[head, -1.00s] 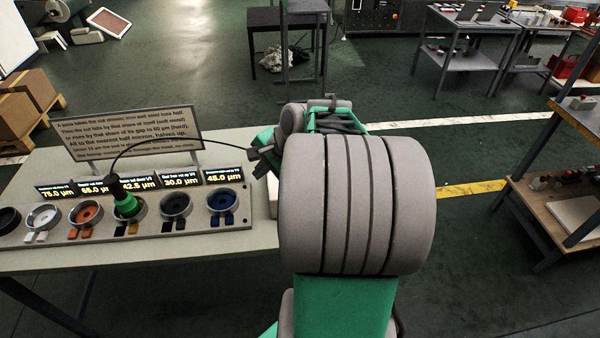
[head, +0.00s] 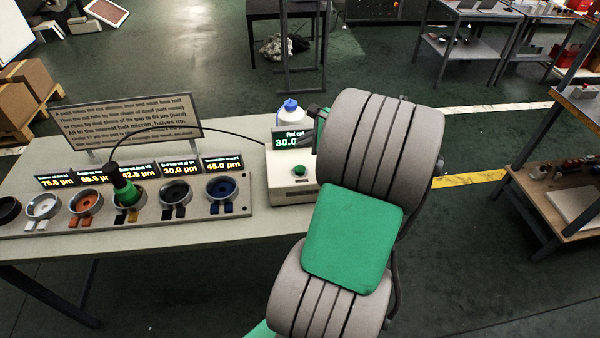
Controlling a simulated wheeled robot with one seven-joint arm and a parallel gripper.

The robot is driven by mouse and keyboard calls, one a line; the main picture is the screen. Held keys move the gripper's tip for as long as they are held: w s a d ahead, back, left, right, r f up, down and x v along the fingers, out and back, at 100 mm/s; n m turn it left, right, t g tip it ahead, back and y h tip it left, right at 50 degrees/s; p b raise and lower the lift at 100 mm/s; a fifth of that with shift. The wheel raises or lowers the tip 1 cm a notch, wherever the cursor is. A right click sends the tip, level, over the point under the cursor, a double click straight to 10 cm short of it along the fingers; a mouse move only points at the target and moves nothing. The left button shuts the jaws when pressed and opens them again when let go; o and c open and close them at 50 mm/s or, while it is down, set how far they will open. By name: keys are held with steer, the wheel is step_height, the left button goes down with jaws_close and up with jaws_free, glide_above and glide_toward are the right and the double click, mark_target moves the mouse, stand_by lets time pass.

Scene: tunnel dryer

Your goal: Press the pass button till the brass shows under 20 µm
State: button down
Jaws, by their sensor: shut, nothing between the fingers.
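A pale box (head: 285,190) stands at the table's right end. Its round green button (head: 299,170) is uncovered and appears unpressed. Its small screen (head: 287,140) is partly cut off by my arm and shows "30.0". A row of ring-shaped cups has small displays behind it, reading about 75.0, 65.0 or 68.0, 42.5, 30.0 and 45.0 µm. Their small headings are too blurred to show which is brass. A green-bodied probe (head: 126,191) stands in the cup under 42.5. My gripper is hidden behind my arm, which covers the box's right side.
A sign (head: 125,120) with several lines of text stands behind the cups. A white bottle with a blue cap (head: 291,108) is behind the box. A black cable (head: 200,129) arches from probe to box. Bare tabletop (head: 150,250) lies in front of the cup tray.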

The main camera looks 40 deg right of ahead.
steer(key=b, duration=0.4)
glide_above(303, 170)
step_height(303, 170, down, 5)
steer(key=shift+w+r, duration=0.1)
steer(key=shift+f+b, duration=0.3)
steer(key=shift+f, duration=0.65)
stand_by(0.8)
steer(key=shift+f, duration=0.4)
steer(key=shift+f, duration=0.5)
stand_by(0.5)
steer(key=shift+r+p, duration=0.9)
steer(key=shift+p, duration=0.35)
